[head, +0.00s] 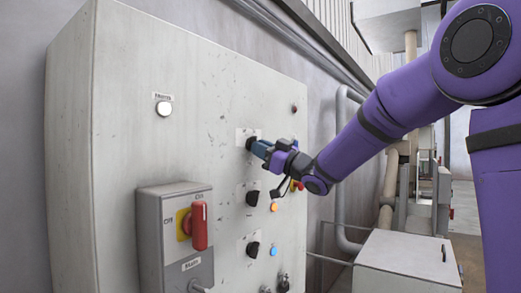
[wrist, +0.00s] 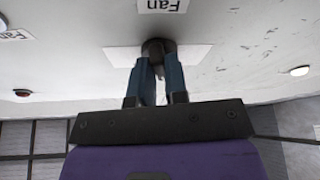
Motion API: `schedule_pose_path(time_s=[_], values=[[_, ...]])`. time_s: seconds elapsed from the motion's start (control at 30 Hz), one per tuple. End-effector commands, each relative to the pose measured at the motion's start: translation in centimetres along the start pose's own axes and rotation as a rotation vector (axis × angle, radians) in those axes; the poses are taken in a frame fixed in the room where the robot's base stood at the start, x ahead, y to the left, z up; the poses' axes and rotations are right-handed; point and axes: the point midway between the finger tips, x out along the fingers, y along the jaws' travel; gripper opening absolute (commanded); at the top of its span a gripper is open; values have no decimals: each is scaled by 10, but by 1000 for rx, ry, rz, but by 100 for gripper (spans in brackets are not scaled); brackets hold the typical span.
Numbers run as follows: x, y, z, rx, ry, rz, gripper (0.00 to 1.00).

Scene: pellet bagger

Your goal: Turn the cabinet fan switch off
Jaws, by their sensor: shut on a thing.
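The cabinet fan switch is a dark rotary knob (head: 251,142) on a white plate, high on the front of the grey cabinet (head: 120,80). In the wrist view the knob (wrist: 158,46) has an upside-down "Fan" label (wrist: 163,5) close to it. My gripper (head: 259,148) reaches in from the right and is shut on the knob. Its two blue fingers (wrist: 159,68) lie one on each side of the knob in the wrist view. The fingers hide part of the knob, and its pointer position cannot be told.
Two more black knobs (head: 252,197) (head: 253,248) sit below, beside an orange lamp (head: 275,207) and a blue lamp (head: 274,252). A box with a red handle (head: 199,226) juts out at lower left. A white lamp (head: 163,108) is at upper left. Pipes (head: 341,170) run on the right.

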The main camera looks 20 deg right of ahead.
Motion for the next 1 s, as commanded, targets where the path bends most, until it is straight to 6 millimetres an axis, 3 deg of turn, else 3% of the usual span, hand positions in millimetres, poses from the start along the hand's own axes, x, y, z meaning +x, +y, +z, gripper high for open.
schedule_pose_path(time_s=[0.4, 1.0], values=[[0, 2, 0, -228, 0, -95, 0], [0, 3, 0, -283, -1, -117, 0]])
